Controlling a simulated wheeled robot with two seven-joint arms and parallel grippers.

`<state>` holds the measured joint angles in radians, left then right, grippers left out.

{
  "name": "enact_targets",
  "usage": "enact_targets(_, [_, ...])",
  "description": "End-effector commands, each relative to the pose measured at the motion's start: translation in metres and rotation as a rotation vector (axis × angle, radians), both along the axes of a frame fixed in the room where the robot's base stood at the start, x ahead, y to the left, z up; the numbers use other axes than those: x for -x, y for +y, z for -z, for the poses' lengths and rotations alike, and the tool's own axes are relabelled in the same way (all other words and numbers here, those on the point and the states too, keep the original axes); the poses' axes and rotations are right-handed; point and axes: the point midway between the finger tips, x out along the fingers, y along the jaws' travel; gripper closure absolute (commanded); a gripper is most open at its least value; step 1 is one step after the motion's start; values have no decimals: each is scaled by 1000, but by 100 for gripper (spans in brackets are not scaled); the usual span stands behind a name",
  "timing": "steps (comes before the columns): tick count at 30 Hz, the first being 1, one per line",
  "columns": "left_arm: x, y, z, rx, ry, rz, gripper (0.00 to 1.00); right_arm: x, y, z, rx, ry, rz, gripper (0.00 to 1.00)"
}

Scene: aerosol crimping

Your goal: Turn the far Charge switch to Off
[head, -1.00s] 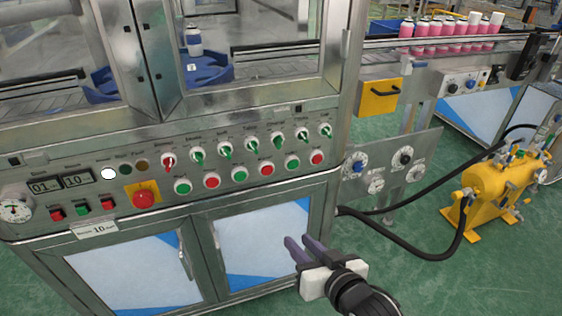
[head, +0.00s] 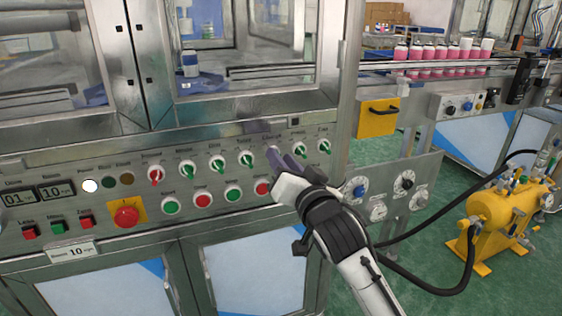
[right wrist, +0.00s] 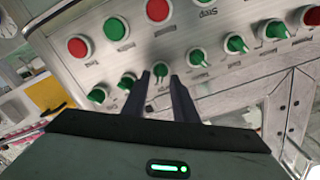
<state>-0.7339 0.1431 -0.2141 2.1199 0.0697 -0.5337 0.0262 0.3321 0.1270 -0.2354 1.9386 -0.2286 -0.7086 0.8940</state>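A row of rotary switches runs along the sloped steel panel (head: 110,222); their labels are too small to read surely, so I cannot tell which is Charge. My right gripper (head: 280,158) is at the third switch from the right end, hiding it in the head view. The right wrist view shows this green switch (right wrist: 160,72) between or just beyond the tips of my open fingers (right wrist: 163,80); contact cannot be told. Two green switches, one (head: 299,151) and the end one (head: 324,147), are to its right in the head view. My left gripper is out of view.
Green and red push buttons, such as the red one (head: 202,200), sit below the switches. A red emergency stop (head: 126,216) is at the left. A yellow tank (head: 490,215) with black hoses stands at the right. Pink cans (head: 440,52) stand on the conveyor behind.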

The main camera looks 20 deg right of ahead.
Motion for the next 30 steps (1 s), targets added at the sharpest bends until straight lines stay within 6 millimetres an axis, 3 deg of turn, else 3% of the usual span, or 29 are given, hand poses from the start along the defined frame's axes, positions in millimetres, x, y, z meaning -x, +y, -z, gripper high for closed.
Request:
enact_targets(12, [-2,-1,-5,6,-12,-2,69,-10,0,0,0,1,0,74])
enact_targets(17, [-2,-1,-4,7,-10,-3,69,-10,0,0,0,1,0,100])
enact_targets(30, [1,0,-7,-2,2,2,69,-10,1,-2,55,0,0,100])
